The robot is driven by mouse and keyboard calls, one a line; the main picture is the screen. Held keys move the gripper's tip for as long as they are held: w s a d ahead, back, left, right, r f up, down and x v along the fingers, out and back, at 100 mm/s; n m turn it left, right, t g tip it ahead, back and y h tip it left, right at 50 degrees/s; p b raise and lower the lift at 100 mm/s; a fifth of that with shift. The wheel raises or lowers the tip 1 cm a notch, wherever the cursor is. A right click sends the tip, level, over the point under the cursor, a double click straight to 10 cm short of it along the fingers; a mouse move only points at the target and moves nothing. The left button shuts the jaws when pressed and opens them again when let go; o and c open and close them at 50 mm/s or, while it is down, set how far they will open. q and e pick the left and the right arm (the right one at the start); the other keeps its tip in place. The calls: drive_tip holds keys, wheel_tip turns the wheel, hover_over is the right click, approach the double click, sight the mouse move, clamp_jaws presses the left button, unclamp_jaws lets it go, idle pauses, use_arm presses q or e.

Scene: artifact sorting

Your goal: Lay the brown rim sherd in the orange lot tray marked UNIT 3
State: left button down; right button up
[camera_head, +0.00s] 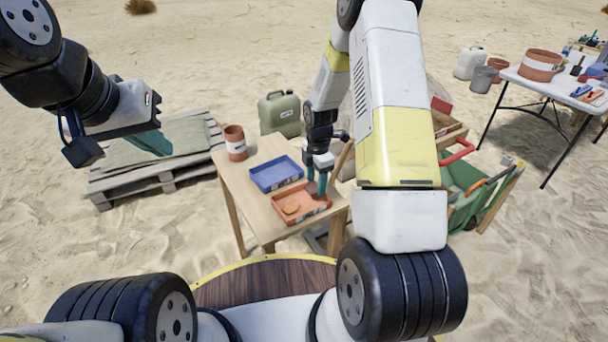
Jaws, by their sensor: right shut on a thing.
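The orange lot tray (318,213) sits at the front right of the small wooden table. Its marking is too small to read. My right gripper (317,189) reaches down over the tray's back right part. It is shut on a small brown piece (313,194), which looks like the brown rim sherd and is mostly hidden by the fingers. I cannot tell whether the piece touches the tray floor. A round orange piece (291,208) lies in the tray's left part. My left gripper (152,142) hangs at the left, away from the table; its finger gap does not show clearly.
A blue tray (276,174) stands just behind the orange one. A brown pot (235,142) stands at the table's back left corner. A pallet with cloth (180,150) is at the left, a green jerrycan (279,115) behind. A green cart (470,192) stands at the right.

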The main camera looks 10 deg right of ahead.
sight(316, 186)
drive_tip(key=shift+f, duration=2.35)
drive_tip(key=shift+f, duration=0.1)
drive_tip(key=o, duration=1.3)
drive_tip(key=shift+o, duration=0.2)
